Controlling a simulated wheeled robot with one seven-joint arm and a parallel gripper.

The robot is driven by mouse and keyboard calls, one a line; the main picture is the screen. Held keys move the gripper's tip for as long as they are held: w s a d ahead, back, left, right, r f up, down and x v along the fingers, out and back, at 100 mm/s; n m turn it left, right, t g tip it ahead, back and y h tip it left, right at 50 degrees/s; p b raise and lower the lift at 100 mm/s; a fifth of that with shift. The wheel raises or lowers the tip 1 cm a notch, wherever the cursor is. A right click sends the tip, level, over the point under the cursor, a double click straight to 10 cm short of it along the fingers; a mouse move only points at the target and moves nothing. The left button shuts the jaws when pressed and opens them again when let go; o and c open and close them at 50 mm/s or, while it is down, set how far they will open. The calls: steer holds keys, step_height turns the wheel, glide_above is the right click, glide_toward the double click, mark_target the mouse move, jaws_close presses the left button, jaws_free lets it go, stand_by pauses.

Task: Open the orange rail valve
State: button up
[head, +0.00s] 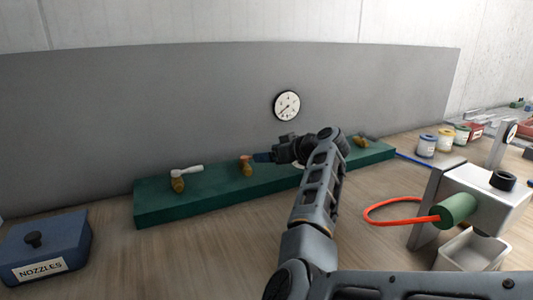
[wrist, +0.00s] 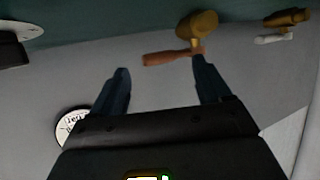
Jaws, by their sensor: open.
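The orange rail valve (head: 247,169) stands on the green rail, with a brass body and a short orange handle. In the wrist view its orange handle (wrist: 170,58) lies roughly crosswise just beyond the fingertips, with the brass body (wrist: 197,25) above it. My gripper (head: 259,157) is just right of this valve in the head view. In the wrist view my gripper (wrist: 160,65) is open and empty, its right fingertip close to the handle's right end. I cannot tell whether they touch.
A white-handled valve (head: 187,171) stands left on the green rail (head: 210,202), and another valve (head: 362,142) stands right. A gauge (head: 287,105) is on the grey backboard. A blue nozzles box (head: 45,240) sits at left. A fixture with a green cylinder (head: 457,209) and orange hose is at right.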

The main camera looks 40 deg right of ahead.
steer(key=shift+x, duration=0.85)
steer(key=shift+c, duration=0.2)
jaws_close()
